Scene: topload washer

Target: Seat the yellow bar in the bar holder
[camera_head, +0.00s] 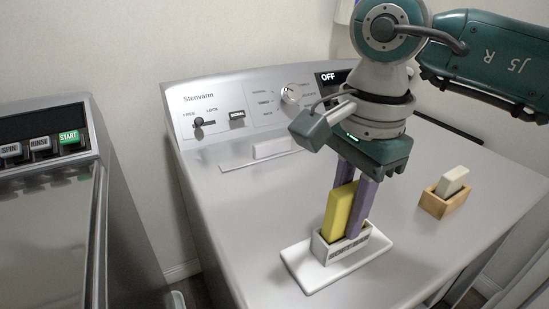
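The yellow bar (338,212) stands nearly upright, tilted slightly, with its lower end inside the bar holder (325,250). The holder is a small pale box on a white base plate on the washer's top. The holder's wall hides the bar's foot, so I cannot tell whether it touches the bottom. My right gripper (352,205) comes from above, its two purple fingers on either side of the bar. It looks shut on the bar, with the fingertips down at the holder's opening. My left gripper is not in view.
A wooden holder (432,204) with a white bar (452,181) stands to the right on the washer top (240,205). The control panel (215,107) with its knob (291,94) rises at the back. Another machine (50,230) stands at the left. The washer top left of the bar holder is clear.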

